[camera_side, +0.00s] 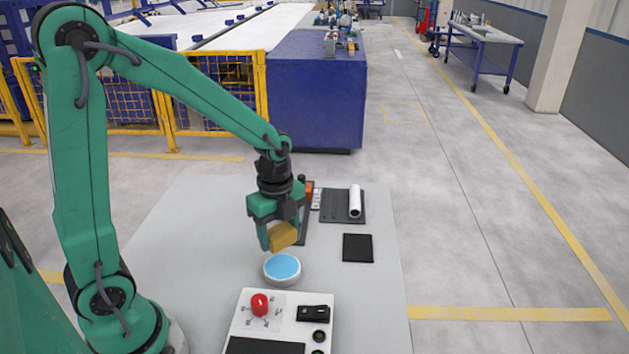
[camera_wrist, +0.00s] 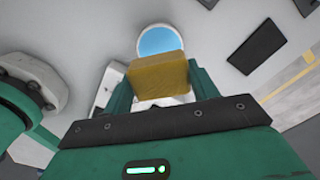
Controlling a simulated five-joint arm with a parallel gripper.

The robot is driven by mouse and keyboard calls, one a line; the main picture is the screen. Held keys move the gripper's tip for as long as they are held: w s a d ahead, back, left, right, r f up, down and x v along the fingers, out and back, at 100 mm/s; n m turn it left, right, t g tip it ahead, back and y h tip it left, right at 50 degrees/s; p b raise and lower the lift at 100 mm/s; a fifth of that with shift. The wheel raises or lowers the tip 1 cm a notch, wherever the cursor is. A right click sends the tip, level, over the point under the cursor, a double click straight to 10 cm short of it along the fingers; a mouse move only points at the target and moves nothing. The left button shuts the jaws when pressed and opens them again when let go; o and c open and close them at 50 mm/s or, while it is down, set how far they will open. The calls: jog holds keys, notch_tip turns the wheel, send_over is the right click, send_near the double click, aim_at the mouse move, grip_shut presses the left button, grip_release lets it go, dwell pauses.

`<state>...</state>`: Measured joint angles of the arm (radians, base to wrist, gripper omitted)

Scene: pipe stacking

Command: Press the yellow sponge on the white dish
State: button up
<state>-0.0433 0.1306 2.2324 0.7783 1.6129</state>
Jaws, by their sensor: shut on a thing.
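My gripper (camera_side: 283,236) is shut on the yellow sponge (camera_side: 284,236). In the wrist view the sponge (camera_wrist: 158,76) sits between the two green fingers. The white dish (camera_side: 282,280) with a light blue inside lies on the grey table, just below and in front of the gripper. The sponge is held above the dish, with a gap between them in the side view. In the wrist view the dish (camera_wrist: 163,27) shows beyond the sponge, which hides its lower part.
A white panel (camera_side: 234,325) with a red knob (camera_side: 260,304) and black parts lies at the table's front. A black square pad (camera_side: 357,248) and a dark board with a white pipe (camera_side: 355,201) lie to the right. An orange object (camera_side: 308,190) stands behind the gripper. The table's left side is clear.

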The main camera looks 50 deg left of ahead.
aim_at(288, 227)
jog(key=shift+f, duration=0.25)
jog(key=shift+f, duration=2.8)
jog(key=shift+f, duration=0.6)
dwell(0.9)
jog(key=shift+r, duration=0.1)
jog(key=shift+r, duration=3.5)
jog(key=shift+w, duration=0.1)
jog(key=w+r+n, duration=0.1)
jog(key=n, duration=0.1)
jog(key=w+r+n, duration=0.1)
jog(key=n, duration=0.1)
jog(key=shift+d+r, duration=0.1)
jog(key=shift+d, duration=0.05)
jog(key=w+d+r+n, duration=0.1)
jog(key=w+r+n, duration=0.4)
jog(key=n, duration=0.9)
notch_tip(288, 227, up, 2)
jog(key=shift+r, duration=0.1)
